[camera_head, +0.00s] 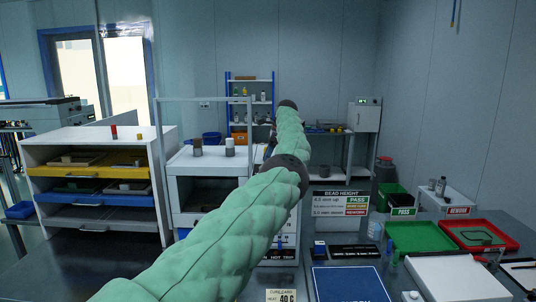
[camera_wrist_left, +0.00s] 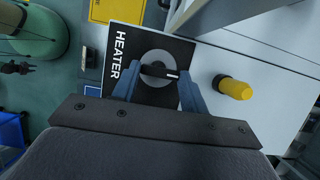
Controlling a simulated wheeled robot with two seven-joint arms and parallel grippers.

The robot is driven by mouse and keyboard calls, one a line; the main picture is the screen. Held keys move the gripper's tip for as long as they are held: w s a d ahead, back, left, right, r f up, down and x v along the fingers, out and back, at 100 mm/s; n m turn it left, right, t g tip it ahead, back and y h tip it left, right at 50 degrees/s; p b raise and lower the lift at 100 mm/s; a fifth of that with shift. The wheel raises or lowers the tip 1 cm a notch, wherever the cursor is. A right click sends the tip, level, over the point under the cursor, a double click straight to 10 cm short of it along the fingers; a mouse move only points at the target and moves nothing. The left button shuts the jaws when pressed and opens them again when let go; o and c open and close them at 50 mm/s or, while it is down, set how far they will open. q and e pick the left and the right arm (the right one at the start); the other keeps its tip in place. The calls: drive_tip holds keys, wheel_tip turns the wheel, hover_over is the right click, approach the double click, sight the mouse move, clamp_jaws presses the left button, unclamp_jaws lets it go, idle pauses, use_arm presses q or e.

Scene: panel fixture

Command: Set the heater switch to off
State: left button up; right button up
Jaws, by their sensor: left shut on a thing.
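The heater switch (camera_wrist_left: 160,69) shows in the left wrist view. It is a black bar knob on a grey round dial, with a pale mark near its right end. The dial sits on a black plate (camera_wrist_left: 125,30) lettered HEATER. My left gripper (camera_wrist_left: 158,84) has its two blue fingers on either side of the knob, shut on it. No off label can be read; the fingers cover part of the plate. My right gripper is not in view.
A yellow knob (camera_wrist_left: 234,88) stands on the white panel right of the switch. In the head view a drawer cabinet (camera_head: 95,146) stands left. A green tray (camera_head: 412,238), a red tray (camera_head: 484,228) and a blue mat (camera_head: 348,286) are at right.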

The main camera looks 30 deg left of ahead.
use_arm(q)
drive_tip(key=o, duration=1)
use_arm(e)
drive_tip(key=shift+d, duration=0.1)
use_arm(q)
drive_tip(key=shift+w+d+r, duration=0.1)
drive_tip(key=shift+r, duration=0.1)
drive_tip(key=b+v, duration=0.1)
drive_tip(key=v, duration=0.1)
drive_tip(key=shift+w+r, duration=0.1)
drive_tip(key=shift+r, duration=0.25)
drive_tip(key=p+v, duration=0.1)
drive_tip(key=v, duration=0.3)
drive_tip(key=shift+w+d+r, duration=0.1)
drive_tip(key=shift+d+r, duration=0.1)
drive_tip(key=shift+r, duration=0.05)
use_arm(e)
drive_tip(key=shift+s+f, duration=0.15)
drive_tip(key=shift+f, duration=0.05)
